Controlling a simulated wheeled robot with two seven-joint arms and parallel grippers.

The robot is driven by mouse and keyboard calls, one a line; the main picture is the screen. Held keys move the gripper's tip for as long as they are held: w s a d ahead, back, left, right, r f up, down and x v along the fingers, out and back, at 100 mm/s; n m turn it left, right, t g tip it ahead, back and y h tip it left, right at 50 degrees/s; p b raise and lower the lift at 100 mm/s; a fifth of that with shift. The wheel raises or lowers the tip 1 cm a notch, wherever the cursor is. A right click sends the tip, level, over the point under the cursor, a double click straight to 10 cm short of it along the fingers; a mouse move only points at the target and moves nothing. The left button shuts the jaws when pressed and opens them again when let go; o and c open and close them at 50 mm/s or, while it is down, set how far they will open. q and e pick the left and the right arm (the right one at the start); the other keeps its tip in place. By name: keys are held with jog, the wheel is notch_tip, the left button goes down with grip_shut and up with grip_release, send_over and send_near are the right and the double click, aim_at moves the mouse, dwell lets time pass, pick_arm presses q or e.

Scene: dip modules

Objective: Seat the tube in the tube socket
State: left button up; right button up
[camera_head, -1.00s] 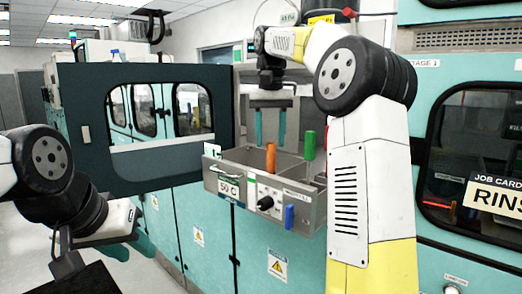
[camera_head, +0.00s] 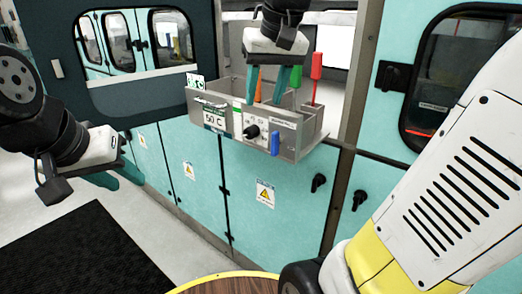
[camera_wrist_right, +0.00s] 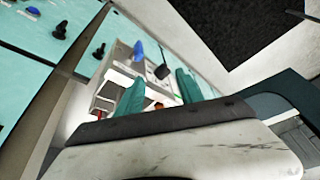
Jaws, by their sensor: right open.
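A grey open-topped module box (camera_head: 310,145) marked 50 C stands out from the teal machine front. Orange (camera_head: 258,92), green (camera_head: 296,73) and red (camera_head: 316,75) upright pieces stand in or behind it; I cannot tell which is the tube, nor make out its socket. My right gripper (camera_head: 266,98) points down over the box, its teal fingers open and apart. The orange piece shows between them, not visibly gripped. In the right wrist view the open fingers (camera_wrist_right: 160,92) frame part of the box. My left gripper (camera_head: 118,176) hangs at the left, empty, its fingers apart.
The box front carries a black knob (camera_head: 251,132) and a blue piece (camera_head: 275,143). A dark door with a window (camera_head: 140,45) stands to the left. A round wooden top (camera_head: 225,286) is at the bottom edge. A black mat (camera_head: 85,250) lies on the floor.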

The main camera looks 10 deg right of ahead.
jog(key=s+f+t+y, duration=0.1)
jog(key=s+f+t, duration=0.1)
jog(key=s+f, duration=0.7)
jog(key=shift+s+a+f, duration=0.2)
jog(key=shift+a+f, duration=0.1)
jog(key=shift+f, duration=0.4)
jog(key=shift+d, duration=0.1)
